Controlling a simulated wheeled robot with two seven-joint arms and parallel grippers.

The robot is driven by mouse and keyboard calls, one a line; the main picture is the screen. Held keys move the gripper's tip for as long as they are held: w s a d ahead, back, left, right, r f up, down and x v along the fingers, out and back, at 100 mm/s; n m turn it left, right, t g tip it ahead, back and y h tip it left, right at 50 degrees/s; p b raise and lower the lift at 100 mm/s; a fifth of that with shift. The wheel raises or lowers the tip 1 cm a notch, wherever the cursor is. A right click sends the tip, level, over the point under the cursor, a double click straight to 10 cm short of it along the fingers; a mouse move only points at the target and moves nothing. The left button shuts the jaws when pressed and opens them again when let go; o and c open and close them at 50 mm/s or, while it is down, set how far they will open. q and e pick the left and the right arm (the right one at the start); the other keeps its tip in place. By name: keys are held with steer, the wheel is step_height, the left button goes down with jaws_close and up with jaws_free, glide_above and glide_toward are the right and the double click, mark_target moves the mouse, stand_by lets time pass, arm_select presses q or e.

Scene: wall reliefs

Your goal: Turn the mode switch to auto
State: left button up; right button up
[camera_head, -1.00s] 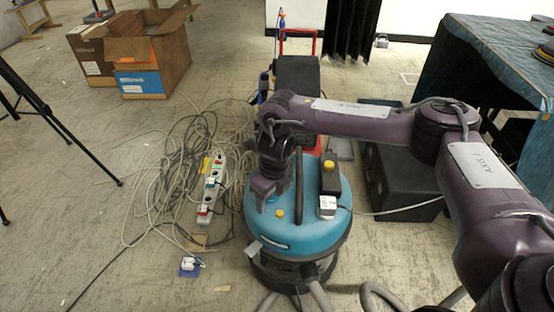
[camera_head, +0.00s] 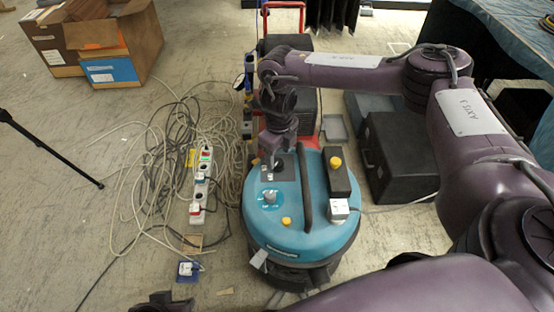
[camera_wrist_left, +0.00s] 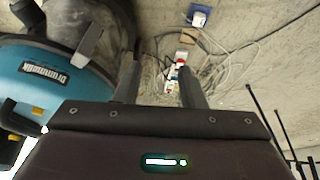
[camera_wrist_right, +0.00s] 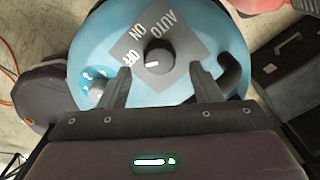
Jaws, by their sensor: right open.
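The mode switch (camera_wrist_right: 157,57) is a round dark knob with a white mark, on a grey plate (camera_wrist_right: 185,45) lettered OFF, ON and AUTO. Its white mark lies on the knob's lower left, on the OFF side. Touch cannot be told. My left gripper (camera_wrist_left: 158,82) is open and empty, beside the vacuum and over the floor.
A light round knob (camera_head: 270,197), a yellow button (camera_head: 286,221), a dark handle (camera_head: 306,190) and a black box with a yellow button (camera_head: 337,175) share the vacuum top. Cables and a power strip (camera_head: 201,185) lie left. A black case (camera_head: 400,160) stands right.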

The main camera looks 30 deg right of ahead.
mark_target(278, 162)
steer(key=shift+f, duration=1.8)
steer(key=c, duration=1)
